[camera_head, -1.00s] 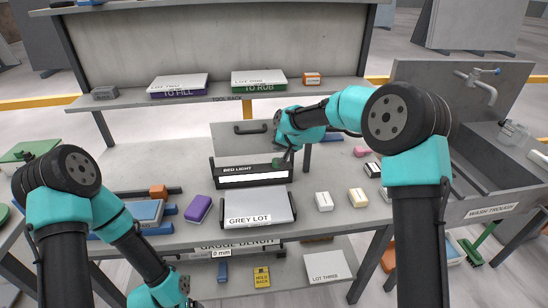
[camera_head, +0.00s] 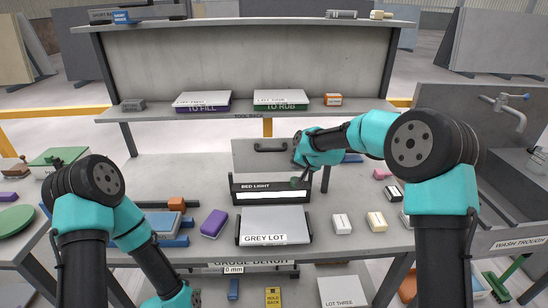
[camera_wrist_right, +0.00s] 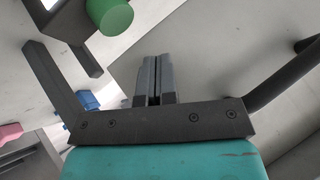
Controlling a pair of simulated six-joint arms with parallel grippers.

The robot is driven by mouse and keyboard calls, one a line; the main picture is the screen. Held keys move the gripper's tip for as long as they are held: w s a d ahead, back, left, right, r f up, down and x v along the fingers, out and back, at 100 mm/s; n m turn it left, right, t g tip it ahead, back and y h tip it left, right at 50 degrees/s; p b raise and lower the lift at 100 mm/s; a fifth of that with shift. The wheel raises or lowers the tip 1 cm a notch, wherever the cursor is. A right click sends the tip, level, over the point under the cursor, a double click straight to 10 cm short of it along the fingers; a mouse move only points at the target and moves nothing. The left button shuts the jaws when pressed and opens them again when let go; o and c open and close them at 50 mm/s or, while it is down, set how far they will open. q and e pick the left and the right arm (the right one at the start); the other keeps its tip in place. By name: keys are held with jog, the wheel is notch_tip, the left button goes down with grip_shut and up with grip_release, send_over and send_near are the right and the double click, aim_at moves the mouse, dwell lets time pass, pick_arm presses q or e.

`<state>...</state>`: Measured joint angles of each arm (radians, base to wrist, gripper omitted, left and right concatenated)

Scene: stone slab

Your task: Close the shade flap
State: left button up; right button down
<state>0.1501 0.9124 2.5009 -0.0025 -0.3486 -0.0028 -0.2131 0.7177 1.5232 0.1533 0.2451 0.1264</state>
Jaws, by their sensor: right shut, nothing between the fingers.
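The shade flap (camera_head: 268,160) is a grey panel standing raised behind the bed light (camera_head: 270,191), with a dark handle (camera_head: 270,146) near its top edge. My right gripper (camera_head: 302,180) is at the flap's right edge, by the right end of the bed light. In the right wrist view its fingers (camera_wrist_right: 154,78) are shut and empty, in front of a grey plate (camera_wrist_right: 205,60) that looks like the flap. I cannot tell whether they touch it. A green knob (camera_wrist_right: 110,14) is beside the fingers. My left arm is low at left; its fingers are not clearly visible.
The grey lot (camera_head: 275,226) lies in front of the bed light. A purple block (camera_head: 214,223) is at its left, white and cream blocks (camera_head: 341,224) at its right. A rack shelf (camera_head: 243,112) runs above the bench; the wash trough (camera_head: 520,241) is at right.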

aim_at(272, 151)
jog(key=shift+s+a+f, duration=0.1)
jog(key=shift+a, duration=0.35)
jog(key=a+m+t, duration=0.1)
jog(key=s+a+m+t, duration=0.1)
jog(key=a, duration=0.1)
jog(key=a+m+t, duration=0.1)
jog(key=a+m, duration=0.1)
jog(key=shift+s+f+t, duration=0.25)
jog(key=shift+s+t, duration=0.05)
jog(key=shift+s, duration=0.05)
jog(key=s+a+r+m+t+h, duration=0.1)
jog(key=s+r+m+t+h, duration=0.1)
jog(key=s+m+t, duration=0.2)
jog(key=s+a+r+m+t+h, duration=0.1)
jog(key=s+m+t, duration=0.4)
jog(key=s, duration=0.6)
jog(key=r+m+h, duration=0.1)
jog(key=m, duration=0.1)
jog(key=shift+a+m+h, duration=0.3)
jog(key=shift+a+h, duration=0.05)
jog(key=shift+h, duration=0.05)
jog(key=w, duration=0.4)
jog(key=w+r, duration=0.1)
jog(key=w, duration=0.4)
jog(key=w+r, duration=0.1)
jog(key=w, duration=0.3)
jog(key=shift+w+a+r, duration=0.2)
jog(key=shift+w, duration=0.15)
jog(key=shift+d, duration=0.15)
